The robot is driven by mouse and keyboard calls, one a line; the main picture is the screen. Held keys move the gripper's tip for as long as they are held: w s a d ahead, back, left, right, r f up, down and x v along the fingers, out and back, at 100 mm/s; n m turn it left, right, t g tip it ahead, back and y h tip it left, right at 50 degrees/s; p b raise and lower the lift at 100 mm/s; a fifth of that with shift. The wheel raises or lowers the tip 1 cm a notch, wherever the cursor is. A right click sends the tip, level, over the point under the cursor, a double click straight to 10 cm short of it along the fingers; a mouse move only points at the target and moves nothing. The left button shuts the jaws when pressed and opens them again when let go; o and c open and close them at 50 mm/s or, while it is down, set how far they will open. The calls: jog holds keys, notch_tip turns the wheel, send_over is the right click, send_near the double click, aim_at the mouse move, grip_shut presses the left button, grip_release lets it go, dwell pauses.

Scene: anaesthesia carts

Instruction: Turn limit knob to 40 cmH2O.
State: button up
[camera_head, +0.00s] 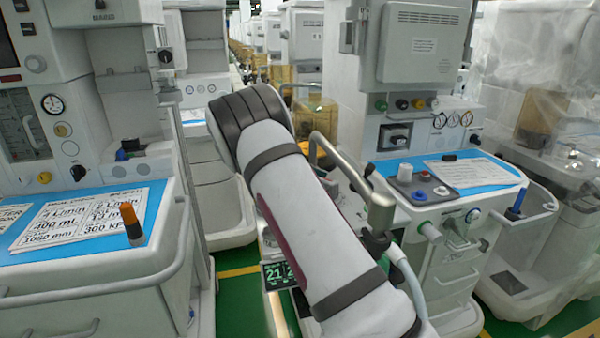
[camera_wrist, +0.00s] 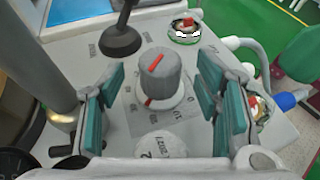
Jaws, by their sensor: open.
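In the wrist view a grey knob (camera_wrist: 158,78) with a red line across its top stands upright on a pale panel. A second red mark shows at its base, beside a printed scale that is too small to read surely. My gripper (camera_wrist: 162,88) is open, with teal pads to the left and right of the knob. A gap shows on each side, so the pads look clear of it. In the head view my arm covers the middle, and neither my gripper nor this knob can be made out.
A black knob on a stem (camera_wrist: 121,40) stands behind the grey knob. A round gauge with a red part (camera_wrist: 185,30) lies beyond it, and a blue-ended fitting (camera_wrist: 284,101) is at right. In the head view a metal pipe (camera_head: 378,205) rises beside my arm, with carts on both sides.

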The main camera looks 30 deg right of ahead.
jog(key=v, duration=1.1)
jog(key=shift+r, duration=0.1)
jog(key=s+a+n+t+h+p, duration=0.15)
jog(key=s+n+t+p, duration=0.8)
jog(key=p, duration=1.25)
jog(key=shift+m+t+h, duration=0.25)
jog(key=shift+h, duration=0.1)
jog(key=x, duration=1.3)
jog(key=shift+s+d+r+p, duration=0.1)
jog(key=shift+s+d+p, duration=0.1)
jog(key=shift+p, duration=0.15)
jog(key=shift+w, duration=0.1)
jog(key=c, duration=1.2)
